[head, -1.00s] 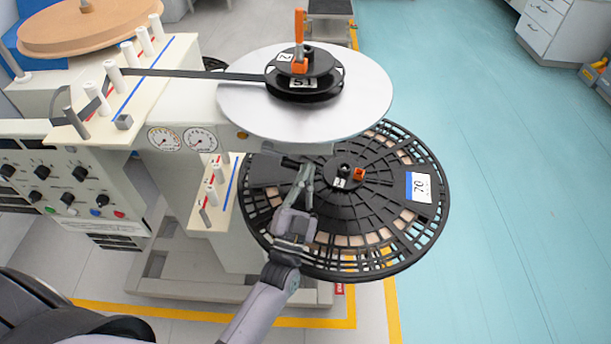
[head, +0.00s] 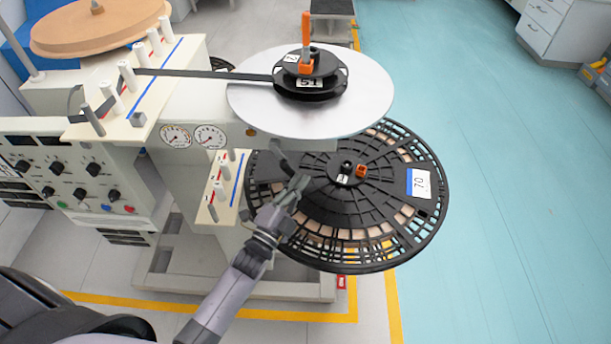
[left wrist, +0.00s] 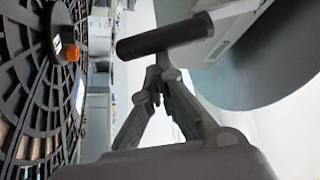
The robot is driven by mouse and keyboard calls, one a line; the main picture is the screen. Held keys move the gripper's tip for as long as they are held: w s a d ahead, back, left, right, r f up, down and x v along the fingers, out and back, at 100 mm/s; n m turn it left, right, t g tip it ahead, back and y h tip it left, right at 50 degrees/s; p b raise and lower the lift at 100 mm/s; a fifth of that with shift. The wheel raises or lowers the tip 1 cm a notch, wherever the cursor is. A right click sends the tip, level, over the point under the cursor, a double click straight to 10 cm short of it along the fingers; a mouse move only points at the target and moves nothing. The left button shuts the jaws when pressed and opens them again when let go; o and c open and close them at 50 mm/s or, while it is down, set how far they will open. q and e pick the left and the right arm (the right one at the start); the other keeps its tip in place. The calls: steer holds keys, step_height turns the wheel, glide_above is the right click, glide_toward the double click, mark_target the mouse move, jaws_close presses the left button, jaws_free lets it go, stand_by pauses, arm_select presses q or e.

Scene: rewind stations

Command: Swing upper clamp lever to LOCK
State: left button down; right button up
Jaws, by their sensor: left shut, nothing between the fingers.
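The upper clamp lever (head: 306,40) is orange and stands upright on the black upper hub (head: 310,84) above the silver disc (head: 250,100). No LOCK marking is readable. My left gripper (head: 302,182) is shut and empty. It is over the left part of the lower black reel (head: 395,225), below and left of the silver disc, apart from the orange lever. In the left wrist view the closed fingers (left wrist: 152,92) are near a dark cylinder (left wrist: 165,40); I cannot tell whether they touch. My right gripper is out of view.
A small orange lever (head: 361,171) sits on the lower reel's hub. A dark tape (head: 205,73) runs from the white guide posts to the upper hub. The machine panel (head: 70,180) stands at left. Teal floor (head: 510,220) is clear at right.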

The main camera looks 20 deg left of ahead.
arm_select(q)
steer(key=shift+s+a+f+m+g+p, duration=0.25)
steer(key=shift+a+f+m+g, duration=0.15)
steer(key=shift+a+m, duration=0.3)
steer(key=shift+s+a+f+m+g+p, duration=0.15)
steer(key=shift+a+f+m+g+p, duration=0.2)
steer(key=shift+a+m, duration=0.35)
steer(key=shift+s+a+f+m+g+p, duration=0.25)
steer(key=shift+a+m+g, duration=0.3)
steer(key=shift+m, duration=0.25)
steer(key=shift+a, duration=0.1)
steer(key=shift+w+f, duration=0.1)
steer(key=shift+w, duration=0.05)
